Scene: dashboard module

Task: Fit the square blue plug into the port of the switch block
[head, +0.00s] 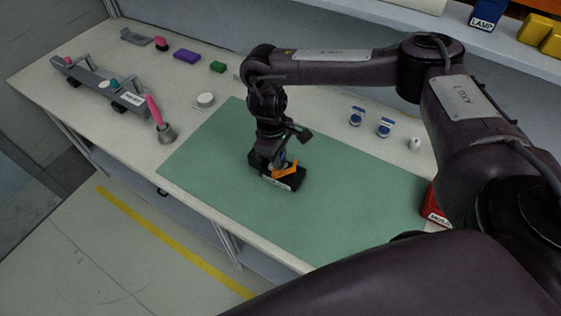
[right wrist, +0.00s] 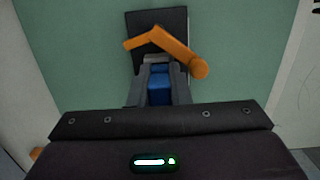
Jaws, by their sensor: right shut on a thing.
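The switch block (head: 296,179) is a small dark block on the green mat, with an orange lever (head: 286,173) across it. It also shows in the right wrist view (right wrist: 172,18) with the bent orange lever (right wrist: 172,45) on top. My right gripper (head: 277,166) points down over the block. In the right wrist view my right gripper (right wrist: 160,80) is shut on the blue plug (right wrist: 159,89), held between its grey fingers. The plug's far end is right by the block. The port is hidden, so I cannot tell whether the plug is in it. My left gripper is not in view.
The green mat (head: 215,160) is mostly clear. Two blue-and-white jars (head: 384,128) and a small white item (head: 414,143) stand behind. A red box (head: 434,208) is at right. At left are a grey bar (head: 95,84), a pink-handled tool (head: 154,112) and a white disc (head: 205,100).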

